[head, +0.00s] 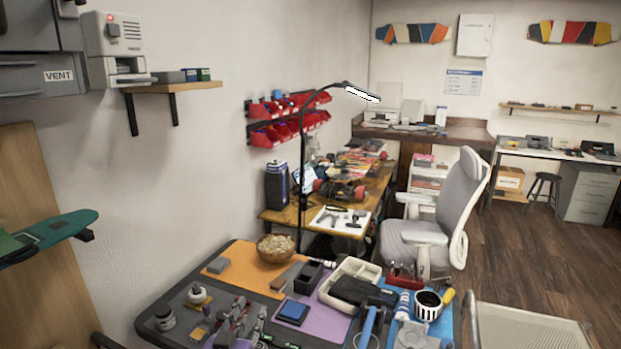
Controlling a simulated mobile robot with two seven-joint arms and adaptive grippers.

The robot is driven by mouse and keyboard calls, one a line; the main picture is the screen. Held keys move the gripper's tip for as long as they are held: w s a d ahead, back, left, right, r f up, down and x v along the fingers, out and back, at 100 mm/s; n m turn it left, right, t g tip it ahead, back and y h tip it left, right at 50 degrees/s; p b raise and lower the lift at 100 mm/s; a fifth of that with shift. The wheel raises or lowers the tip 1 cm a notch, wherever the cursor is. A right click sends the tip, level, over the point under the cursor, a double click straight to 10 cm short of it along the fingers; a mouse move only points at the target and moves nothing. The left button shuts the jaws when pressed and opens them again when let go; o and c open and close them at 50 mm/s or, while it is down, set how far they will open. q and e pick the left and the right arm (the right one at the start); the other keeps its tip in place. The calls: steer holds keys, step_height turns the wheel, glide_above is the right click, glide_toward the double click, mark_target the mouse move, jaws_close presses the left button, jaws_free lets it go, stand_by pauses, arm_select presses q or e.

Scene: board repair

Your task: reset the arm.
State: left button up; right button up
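The task names no object apart from my arm. I cannot make out the fingers of my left gripper clearly; a dark shape low at the left of the head view is too cut off to read. My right gripper does not show in the head view. The nearest surface is a dark work table (163,303) at the bottom middle. I see nothing held in a gripper.
The near table carries a wooden bowl (276,247), a blue-topped box (292,312), a cream tray (357,268) and a striped cup (428,306). A grey office chair (462,205) stands behind it. A green board (60,228) juts out at left.

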arm_select(q)
steer(key=s+a+f+g, duration=0.1)
steer(key=s+f+g, duration=0.1)
steer(key=s+f, duration=0.7)
steer(key=s+a+f+g+y, duration=0.1)
steer(key=s+a+f+g, duration=0.1)
steer(key=s+f, duration=0.7)
steer(key=s+a+f+g+y, duration=0.1)
steer(key=s+a+f+g, duration=0.1)
steer(key=s+f, duration=0.8)
steer(key=s+g, duration=0.1)
steer(key=s, duration=0.6)
steer(key=shift+a+g, duration=0.25)
steer(key=shift+g, duration=0.15)
